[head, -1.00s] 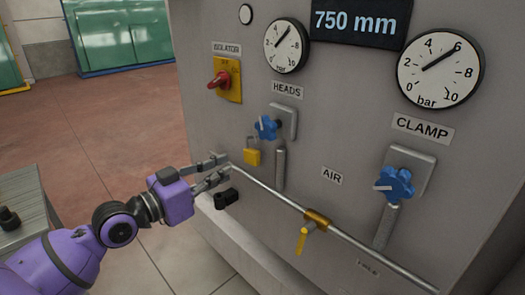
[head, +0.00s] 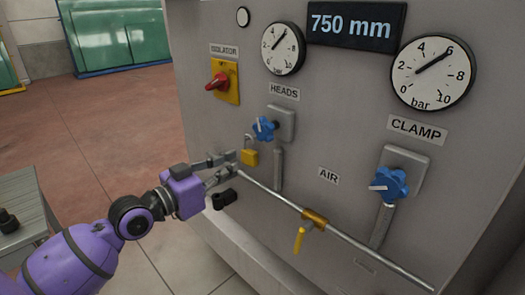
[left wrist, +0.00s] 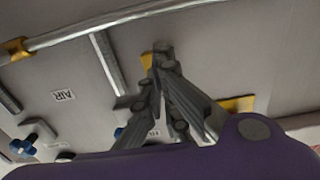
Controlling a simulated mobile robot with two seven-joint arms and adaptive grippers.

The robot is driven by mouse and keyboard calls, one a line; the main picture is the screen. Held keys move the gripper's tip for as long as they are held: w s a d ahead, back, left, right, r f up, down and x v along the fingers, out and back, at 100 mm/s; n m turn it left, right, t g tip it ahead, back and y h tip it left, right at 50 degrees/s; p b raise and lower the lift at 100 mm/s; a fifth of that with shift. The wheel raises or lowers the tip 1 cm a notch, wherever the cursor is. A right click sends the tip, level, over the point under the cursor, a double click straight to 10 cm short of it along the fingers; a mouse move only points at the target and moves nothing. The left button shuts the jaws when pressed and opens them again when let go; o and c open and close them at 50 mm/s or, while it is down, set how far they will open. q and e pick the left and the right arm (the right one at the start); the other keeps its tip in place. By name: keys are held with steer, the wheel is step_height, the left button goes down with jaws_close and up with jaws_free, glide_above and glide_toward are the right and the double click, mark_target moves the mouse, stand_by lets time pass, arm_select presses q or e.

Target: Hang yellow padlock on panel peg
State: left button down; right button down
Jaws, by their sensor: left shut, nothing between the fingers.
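The yellow padlock (head: 250,157) is upright against the grey panel, its shackle up, below and left of the blue HEADS valve knob. A peg under its shackle is too small to make out. My left gripper (head: 234,163) is just left of the padlock, close to the panel. In the left wrist view its fingertips (left wrist: 162,58) meet, with nothing held between them. Part of the yellow padlock (left wrist: 147,62) shows behind the fingertips there; the rest is hidden. I cannot tell whether the fingers touch it. My right gripper is in neither view.
A metal pipe (head: 270,190) with a yellow-handled valve (head: 301,238) runs just right of the gripper. A red isolator switch (head: 217,82), blue HEADS knob (head: 264,129) and CLAMP knob (head: 389,186) stick out from the panel. A grey table (head: 22,190) stands at left; floor between is clear.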

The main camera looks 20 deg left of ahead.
mark_target(246, 159)
arm_select(q)
steer(key=shift+x, duration=2.1)
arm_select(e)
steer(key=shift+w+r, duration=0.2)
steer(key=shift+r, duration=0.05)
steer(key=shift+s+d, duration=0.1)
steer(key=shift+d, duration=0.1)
arm_select(q)
steer(key=shift+s+a, duration=0.1)
steer(key=shift+s, duration=0.25)
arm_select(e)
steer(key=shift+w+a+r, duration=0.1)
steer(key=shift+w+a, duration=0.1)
arm_select(q)
steer(key=shift+s+a, duration=0.2)
steer(key=shift+s, duration=0.25)
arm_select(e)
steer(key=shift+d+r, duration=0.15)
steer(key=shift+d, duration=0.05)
arm_select(q)
steer(key=shift+s+a+p, duration=0.15)
steer(key=shift+s+p, duration=0.15)
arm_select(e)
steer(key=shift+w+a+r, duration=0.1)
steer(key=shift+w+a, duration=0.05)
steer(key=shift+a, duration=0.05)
